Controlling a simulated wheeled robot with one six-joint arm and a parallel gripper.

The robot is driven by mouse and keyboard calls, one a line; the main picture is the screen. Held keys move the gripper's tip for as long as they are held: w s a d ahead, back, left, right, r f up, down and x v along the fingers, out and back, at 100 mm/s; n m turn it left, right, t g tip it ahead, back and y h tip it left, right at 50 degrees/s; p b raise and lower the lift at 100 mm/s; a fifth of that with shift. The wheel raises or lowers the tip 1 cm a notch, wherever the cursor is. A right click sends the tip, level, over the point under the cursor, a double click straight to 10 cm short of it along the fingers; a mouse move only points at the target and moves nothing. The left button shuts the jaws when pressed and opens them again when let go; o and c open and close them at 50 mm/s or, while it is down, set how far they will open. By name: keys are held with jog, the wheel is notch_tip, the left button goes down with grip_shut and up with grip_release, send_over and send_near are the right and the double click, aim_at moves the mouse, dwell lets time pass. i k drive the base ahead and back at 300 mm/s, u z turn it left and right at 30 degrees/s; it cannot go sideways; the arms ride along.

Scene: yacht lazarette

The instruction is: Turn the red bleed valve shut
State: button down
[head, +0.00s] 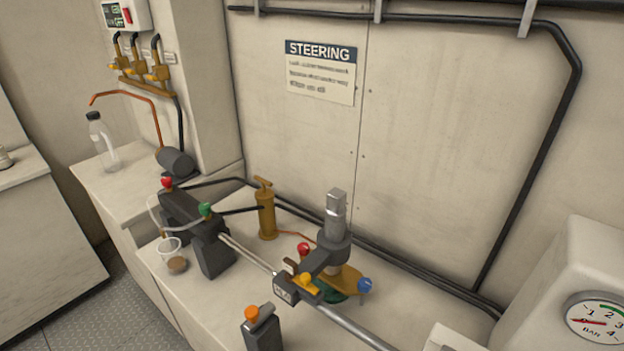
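A red knob (167,183) sits on top of the far end of a dark hydraulic cylinder (186,212), left of centre. A green knob (205,209) sits on its near end. A clear hose (152,212) curves beside the red-knob end and down to a clear cup (171,256) with brownish liquid in it. A second red knob (304,248) stands by the brass-coloured plate, near the upright post. The view does not show whether either red knob is turned open or shut. My gripper is not in view.
A grey post (336,225) with a yellow lever (306,281) and a blue knob (364,285) stands in the middle. A brass pump (266,210) is behind the rod. An orange-topped block (262,328) is in front. A bottle (101,140) and pressure gauge (597,319) stand at the sides.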

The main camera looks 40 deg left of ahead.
aim_at(166, 181)
jog(key=u, duration=0.55)
jog(key=k, duration=0.75)
jog(key=u, duration=0.9)
jog(key=k, duration=0.5)
jog(key=u, duration=0.95)
jog(key=i, duration=1.25)
jog(key=z, duration=0.95)
jog(key=k, duration=0.6)
jog(key=u, duration=0.7)
jog(key=i, duration=0.55)
jog(key=u, duration=0.45)
